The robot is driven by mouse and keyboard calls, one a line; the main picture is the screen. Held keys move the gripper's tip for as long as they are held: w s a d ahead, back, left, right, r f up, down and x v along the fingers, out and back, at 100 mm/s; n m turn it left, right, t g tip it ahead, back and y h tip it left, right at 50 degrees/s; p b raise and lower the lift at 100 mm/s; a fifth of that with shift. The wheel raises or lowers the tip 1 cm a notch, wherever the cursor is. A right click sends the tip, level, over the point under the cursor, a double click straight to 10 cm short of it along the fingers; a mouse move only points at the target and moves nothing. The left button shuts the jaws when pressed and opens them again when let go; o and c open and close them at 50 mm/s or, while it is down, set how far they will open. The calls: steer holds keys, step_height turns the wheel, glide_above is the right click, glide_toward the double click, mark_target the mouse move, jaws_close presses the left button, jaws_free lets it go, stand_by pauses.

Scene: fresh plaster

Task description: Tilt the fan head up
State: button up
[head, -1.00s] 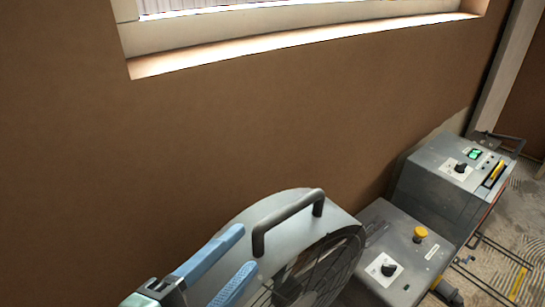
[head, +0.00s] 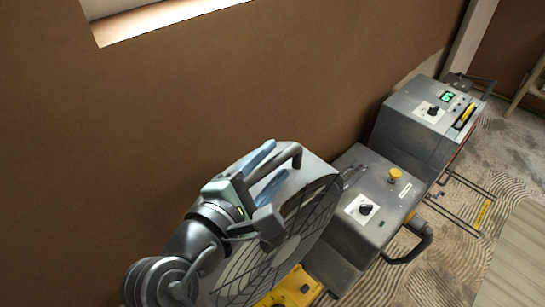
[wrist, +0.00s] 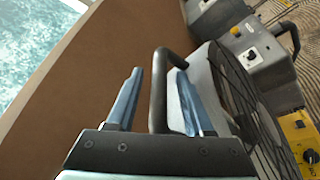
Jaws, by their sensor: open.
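The fan head (head: 325,195) is a grey drum with a dark wire grille, low in the middle of the head view. A dark bar handle (head: 285,163) stands on its top. My gripper (head: 266,170) is open with its blue fingers at the handle. In the wrist view, the handle (wrist: 159,88) runs between the two fingers of my gripper (wrist: 158,97), one finger on each side. I cannot tell whether either finger touches it. The fan's grille (wrist: 240,90) faces right in the wrist view.
A grey machine with a yellow knob (head: 395,174) and a black dial stands right of the fan. Behind it is another grey box with a green display (head: 447,97). A yellow unit (head: 290,290) sits below the fan. A brown wall (head: 150,120) rises close behind.

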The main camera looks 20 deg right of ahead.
steer(key=shift+w+d+f, duration=0.1)
steer(key=shift+w+d, duration=0.15)
jaws_close()
stand_by(1.4)
